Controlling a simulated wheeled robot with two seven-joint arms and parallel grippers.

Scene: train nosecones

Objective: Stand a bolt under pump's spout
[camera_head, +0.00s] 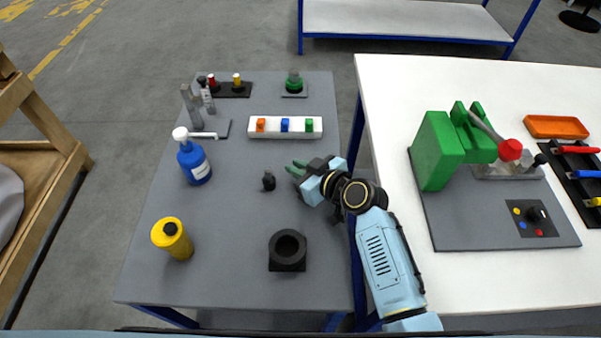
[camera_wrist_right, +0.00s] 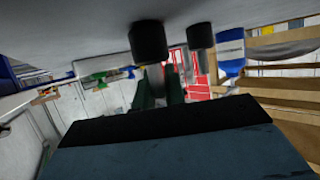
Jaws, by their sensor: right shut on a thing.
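The pump is a blue bottle (camera_head: 194,163) with a white top, standing on the grey table's left side; its white spout (camera_head: 204,135) points right. It also shows in the right wrist view (camera_wrist_right: 230,52), upside down. My right gripper (camera_head: 297,169) is to the right of the pump, low over the table. It is shut on a bolt with a dark head (camera_wrist_right: 149,42) and grey shaft; the head is down, and fingers hide part of the shaft. I cannot tell if it touches the table. Another dark-headed bolt (camera_head: 268,180) stands on its head left of the gripper. My left gripper is not in view.
A white strip with coloured blocks (camera_head: 285,135) lies behind the gripper. A grey metal stand (camera_head: 194,108) is behind the pump.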

